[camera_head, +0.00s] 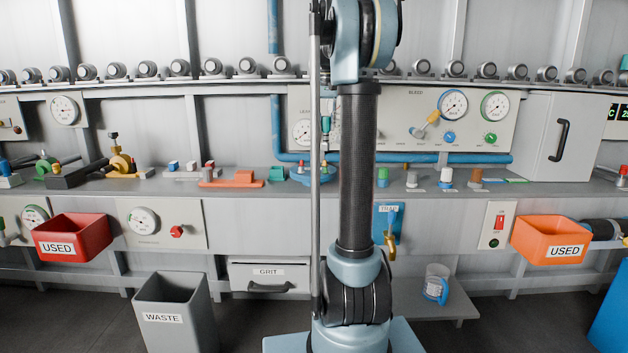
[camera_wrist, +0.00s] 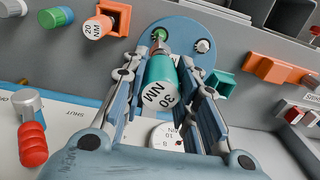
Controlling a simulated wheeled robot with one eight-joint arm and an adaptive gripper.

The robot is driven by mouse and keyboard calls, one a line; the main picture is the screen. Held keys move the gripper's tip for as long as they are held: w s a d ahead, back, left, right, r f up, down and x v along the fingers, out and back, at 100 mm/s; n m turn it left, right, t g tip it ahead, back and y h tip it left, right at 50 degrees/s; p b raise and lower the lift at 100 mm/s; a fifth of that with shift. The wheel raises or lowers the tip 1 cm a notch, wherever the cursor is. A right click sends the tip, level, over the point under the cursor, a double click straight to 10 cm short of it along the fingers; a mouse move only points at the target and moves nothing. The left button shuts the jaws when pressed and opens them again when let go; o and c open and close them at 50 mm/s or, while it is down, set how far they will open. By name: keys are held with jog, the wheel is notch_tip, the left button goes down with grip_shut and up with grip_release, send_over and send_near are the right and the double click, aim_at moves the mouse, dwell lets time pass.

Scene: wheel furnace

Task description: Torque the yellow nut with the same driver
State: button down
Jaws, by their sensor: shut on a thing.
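My gripper (camera_wrist: 162,62) is shut on a teal driver (camera_wrist: 161,82) marked 30 NM, with one finger on each side. The driver's narrow tip reaches a small green piece on the round blue plate (camera_wrist: 183,30); whether it is seated there I cannot tell. A pale, roundish fitting (camera_wrist: 203,45) sits beside it on the plate. No clearly yellow nut shows in the wrist view. In the head view, a teal piece that looks like the driver (camera_head: 326,125) is above the blue plate (camera_head: 300,175), mostly behind my arm.
A copper driver (camera_wrist: 97,27) marked 20 NM sits in an orange holder (camera_wrist: 119,12) beside a green cylinder (camera_wrist: 55,17). A teal block (camera_wrist: 222,83) and an orange block (camera_wrist: 272,69) stand nearby. A red-handled lever (camera_wrist: 32,140) is at lower left. Red (camera_head: 88,230) and orange (camera_head: 545,228) USED bins flank my arm.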

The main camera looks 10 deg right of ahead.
jog(key=w+d+f+n, duration=0.2)
jog(key=w, duration=0.7)
jog(key=shift+w+f, duration=0.25)
jog(key=shift+f, duration=0.15)
jog(key=shift+f, duration=0.1)
dwell(0.4)
jog(key=shift+f, duration=1.5)
jog(key=shift+f, duration=1.3)
dwell(1.0)
jog(key=c, duration=1.2)
grip_release()
